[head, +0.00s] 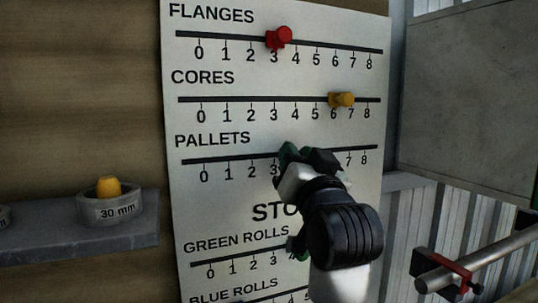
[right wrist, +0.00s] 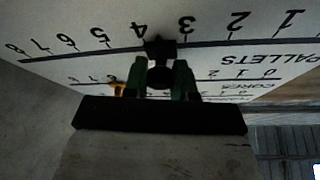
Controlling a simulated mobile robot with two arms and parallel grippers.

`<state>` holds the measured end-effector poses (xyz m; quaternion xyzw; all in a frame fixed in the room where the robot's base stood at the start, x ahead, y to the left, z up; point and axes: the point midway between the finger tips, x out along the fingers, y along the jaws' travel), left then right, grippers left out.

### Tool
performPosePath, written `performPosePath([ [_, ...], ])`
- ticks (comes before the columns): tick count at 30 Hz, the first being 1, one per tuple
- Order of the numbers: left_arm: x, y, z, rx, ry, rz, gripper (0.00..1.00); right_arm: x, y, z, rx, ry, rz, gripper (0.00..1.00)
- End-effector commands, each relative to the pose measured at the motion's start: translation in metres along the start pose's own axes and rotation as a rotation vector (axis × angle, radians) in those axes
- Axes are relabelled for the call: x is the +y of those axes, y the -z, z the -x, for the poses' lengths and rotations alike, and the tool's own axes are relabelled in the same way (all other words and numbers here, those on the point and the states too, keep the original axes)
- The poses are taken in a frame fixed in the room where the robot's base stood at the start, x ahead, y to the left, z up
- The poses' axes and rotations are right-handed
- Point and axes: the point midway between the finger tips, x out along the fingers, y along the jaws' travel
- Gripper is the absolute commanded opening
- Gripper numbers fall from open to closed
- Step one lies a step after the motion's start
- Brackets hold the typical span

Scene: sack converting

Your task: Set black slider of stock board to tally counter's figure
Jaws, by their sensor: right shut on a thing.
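The stock board (head: 225,120) hangs upright, with numbered rails for flanges, cores and pallets. My right gripper (head: 305,157) is at the pallets rail (head: 230,158) and hides its middle figures in the head view. In the right wrist view, where the board appears upside down, my right gripper (right wrist: 160,78) is shut on the black slider (right wrist: 158,47). The slider sits on the rail between the figures 3 and 4; its exact mark is hard to tell. The tally counter is not in view, and neither is my left gripper.
A red slider (head: 279,38) is near 3 on the flanges rail. A yellow slider (head: 342,99) is between 6 and 7 on the cores rail. A grey shelf (head: 60,235) at left holds a ring marked 30 mm (head: 108,212). A metal bar (head: 480,258) is at lower right.

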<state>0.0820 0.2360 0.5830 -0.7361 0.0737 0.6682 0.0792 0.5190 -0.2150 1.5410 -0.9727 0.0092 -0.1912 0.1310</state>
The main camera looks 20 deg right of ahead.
Motion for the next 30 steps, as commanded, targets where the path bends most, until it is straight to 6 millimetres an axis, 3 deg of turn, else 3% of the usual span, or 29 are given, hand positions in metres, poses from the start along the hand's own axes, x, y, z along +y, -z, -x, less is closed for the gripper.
performPosePath([
  [4,0.000,0.000,0.003,0.000,0.000,0.000,0.43,0.015,0.004,-0.001,0.000,-0.001,0.000,0.00],
  [12,0.000,-0.001,0.002,-0.002,0.000,0.001,0.43,0.015,0.004,-0.001,0.000,0.000,0.000,0.00],
  [13,0.000,-0.001,0.002,-0.003,0.000,0.001,0.43,0.015,0.004,-0.001,0.000,0.000,0.000,0.28],
  [18,0.000,-0.001,0.002,-0.003,0.000,0.001,0.43,0.015,0.004,-0.001,0.001,0.001,0.000,0.52],
  [26,0.001,-0.002,0.002,-0.003,-0.001,0.002,0.43,0.015,0.004,0.000,0.002,0.001,-0.001,0.52],
  [30,0.001,-0.002,-0.005,-0.004,-0.001,0.002,0.43,0.015,0.002,0.010,0.003,0.002,-0.001,0.52],
])
